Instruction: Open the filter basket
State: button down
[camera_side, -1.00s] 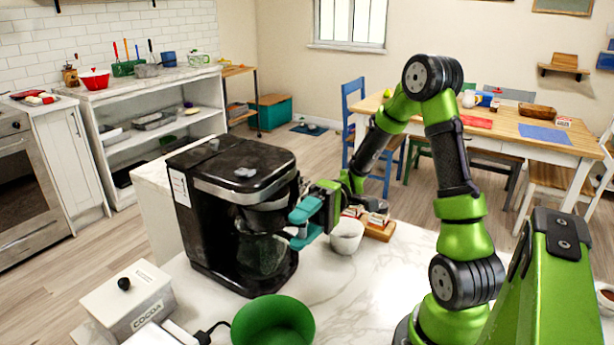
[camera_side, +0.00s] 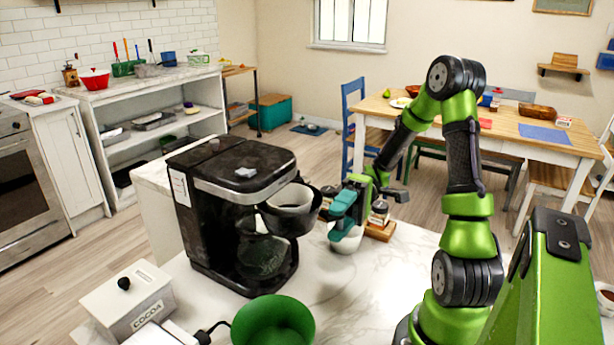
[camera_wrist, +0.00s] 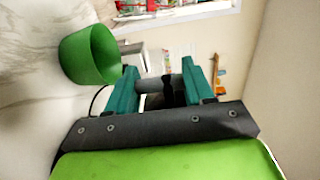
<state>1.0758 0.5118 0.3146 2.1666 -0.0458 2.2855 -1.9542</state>
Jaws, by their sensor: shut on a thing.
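The black coffee maker (camera_side: 215,240) stands on the marble counter. Its filter basket (camera_side: 305,222) is swung out to the right from under the lid, and its pale inside shows. The glass carafe (camera_side: 262,258) sits below it in the machine. My gripper (camera_side: 341,216) is just right of the basket, with its teal fingers shut on the basket's handle side; the exact contact is hard to see. In the wrist view, the fingers (camera_wrist: 158,70) stand apart with a dark part between them.
A green bowl (camera_side: 273,322) stands in front of the machine, and a white cocoa box (camera_side: 130,300) is at front left.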

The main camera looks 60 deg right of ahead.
jog(key=s+d+n+g, duration=0.1)
jog(key=d+g, duration=0.1)
jog(key=d, duration=0.4)
jog(key=shift+s+d, duration=0.15)
jog(key=shift+d, duration=0.1)
dwell(0.3)
jog(key=shift+n+g, duration=0.3)
jog(key=shift+c, duration=2.2)
grip_release()
